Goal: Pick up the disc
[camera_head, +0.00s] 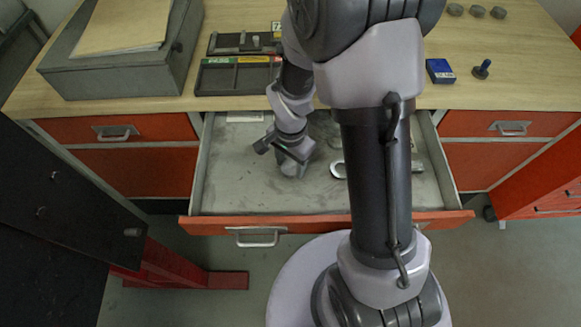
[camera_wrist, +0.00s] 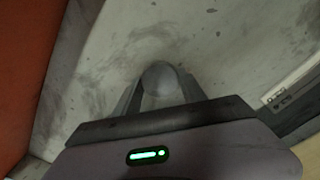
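A grey round disc (camera_wrist: 160,78) shows between my two fingertips in the wrist view, over the pale floor of an open drawer. My gripper (camera_wrist: 158,88) has one finger on each side of it, close to its edges. Whether the fingers touch it is not clear. In the head view my gripper (camera_head: 293,160) reaches down into the left-middle of the drawer (camera_head: 235,185). A grey shape, seemingly the disc (camera_head: 291,168), shows at the fingertips there, partly covered. Whether it rests on the floor or is lifted cannot be told.
A shiny metal item (camera_head: 338,170) lies in the drawer, right of my gripper. On the bench are a grey case (camera_head: 125,75), a black tray (camera_head: 235,78), a blue box (camera_head: 440,71), a dark knobbed piece (camera_head: 481,70) and small grey discs (camera_head: 477,12). The drawer's left floor is clear.

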